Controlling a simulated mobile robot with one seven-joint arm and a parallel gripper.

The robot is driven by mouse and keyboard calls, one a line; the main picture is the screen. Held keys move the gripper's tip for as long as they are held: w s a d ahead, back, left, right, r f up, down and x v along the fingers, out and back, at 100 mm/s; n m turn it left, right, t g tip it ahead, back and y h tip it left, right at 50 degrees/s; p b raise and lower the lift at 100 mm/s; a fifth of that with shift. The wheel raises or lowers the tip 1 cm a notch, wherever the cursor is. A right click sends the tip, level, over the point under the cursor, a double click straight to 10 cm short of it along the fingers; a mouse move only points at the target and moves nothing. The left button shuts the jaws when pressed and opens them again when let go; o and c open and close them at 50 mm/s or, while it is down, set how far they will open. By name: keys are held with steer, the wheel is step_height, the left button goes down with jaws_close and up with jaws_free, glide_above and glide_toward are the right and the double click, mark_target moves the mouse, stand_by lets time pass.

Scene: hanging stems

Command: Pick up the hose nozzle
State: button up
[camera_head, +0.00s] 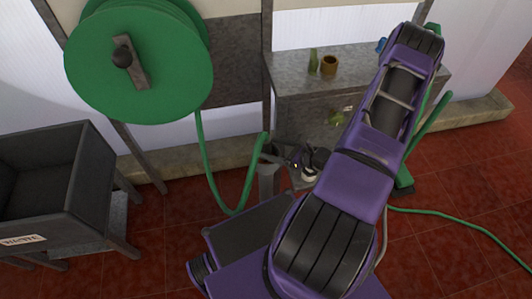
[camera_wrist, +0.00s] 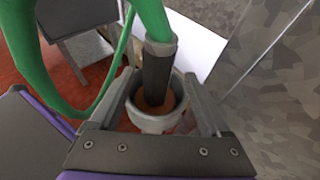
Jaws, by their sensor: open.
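The hose nozzle (camera_wrist: 157,72) is a dark cylinder with a grey collar at the end of the green hose. It stands in a round grey cup-like holder (camera_wrist: 134,112), and its lower end is hidden inside. My gripper (camera_wrist: 160,78) is open, with one finger on each side of the nozzle and the holder's rim. I cannot tell whether either finger touches.
The green hose (camera_head: 205,165) hangs in a loop from a green reel (camera_head: 140,65). A dark bin (camera_head: 35,190) stands at left. Another green hose (camera_head: 440,222) crosses the red floor at right.

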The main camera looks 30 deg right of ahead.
mark_target(259, 145)
steer(key=x, duration=0.5)
steer(key=shift+w+a, duration=0.3)
steer(key=shift+a, duration=0.05)
jaws_close()
